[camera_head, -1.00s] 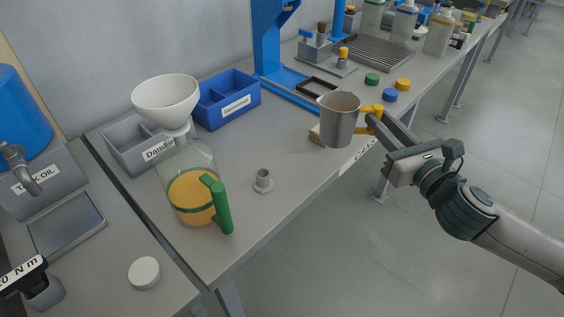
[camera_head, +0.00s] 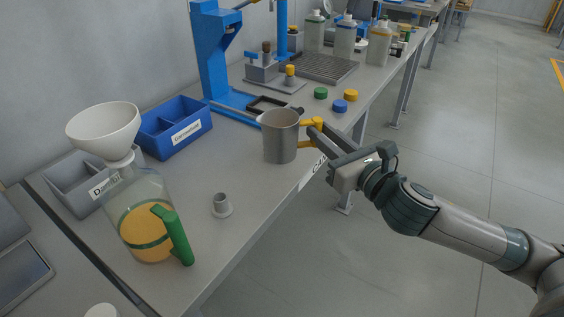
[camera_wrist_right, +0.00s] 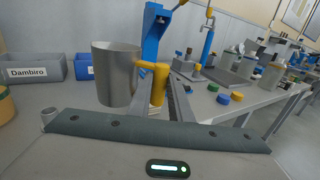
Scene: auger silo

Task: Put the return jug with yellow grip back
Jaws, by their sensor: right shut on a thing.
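The return jug (camera_head: 280,137) is a grey metal cup with a yellow grip (camera_head: 315,127) on its right side. My right gripper (camera_head: 318,134) is shut on that yellow grip and holds the jug upright over the bench's front edge area. In the right wrist view the jug (camera_wrist_right: 117,75) stands left of the fingers, with the yellow grip (camera_wrist_right: 159,84) between them. Whether the jug's base touches the bench is hard to tell. My left gripper is not in view.
A glass jug with green handle (camera_head: 148,225) and a white funnel (camera_head: 104,130) stands at left. A small grey peg (camera_head: 221,205) stands on the bench. Blue (camera_head: 175,127) and grey bins are behind. Coloured caps (camera_head: 340,106) lie beyond the metal jug, near a blue stand (camera_head: 212,55).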

